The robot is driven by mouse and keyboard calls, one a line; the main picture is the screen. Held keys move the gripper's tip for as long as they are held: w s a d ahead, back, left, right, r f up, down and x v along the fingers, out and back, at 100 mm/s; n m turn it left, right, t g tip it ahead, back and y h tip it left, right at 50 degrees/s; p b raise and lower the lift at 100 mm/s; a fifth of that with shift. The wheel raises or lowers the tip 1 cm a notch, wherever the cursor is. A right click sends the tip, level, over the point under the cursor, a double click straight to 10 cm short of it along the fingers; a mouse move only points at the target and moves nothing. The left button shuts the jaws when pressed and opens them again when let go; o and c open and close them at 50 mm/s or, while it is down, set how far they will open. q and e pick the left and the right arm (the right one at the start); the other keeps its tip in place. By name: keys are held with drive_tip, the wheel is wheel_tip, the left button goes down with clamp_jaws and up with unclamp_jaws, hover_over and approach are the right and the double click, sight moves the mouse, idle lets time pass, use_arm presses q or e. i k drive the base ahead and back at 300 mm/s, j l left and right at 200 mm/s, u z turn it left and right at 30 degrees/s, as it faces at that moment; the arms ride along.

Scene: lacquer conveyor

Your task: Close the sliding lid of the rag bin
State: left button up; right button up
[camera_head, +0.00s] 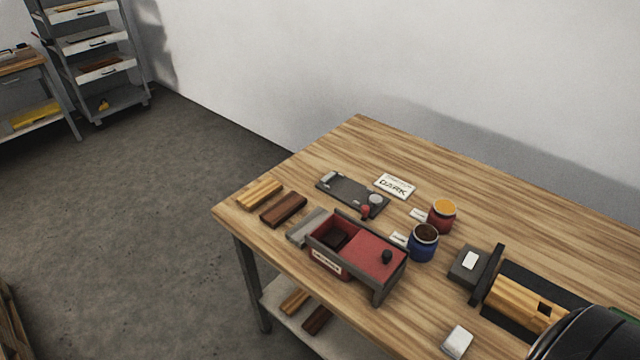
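The rag bin (326,264) is a red and dark grey box with a pale label, near the table's front left edge. Its red sliding lid (366,254) covers the right part of the box and carries a black knob (387,257). The left part of the bin is open, and its dark inside shows. Neither gripper is in view. A rounded black part at the bottom right corner appears to be part of my arm.
The bin stands on the wooden table (365,140). Blue (423,245) and red (441,216) jars stand close to its right. A dark tray (350,193) lies behind it, and wood strips (284,210) lie to its left. A wooden block (515,302) sits farther right.

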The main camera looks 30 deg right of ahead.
sight(374, 256)
drive_tip(key=z, duration=1.25)
drive_tip(key=k+l+z, duration=0.15)
drive_tip(key=k+z, duration=0.25)
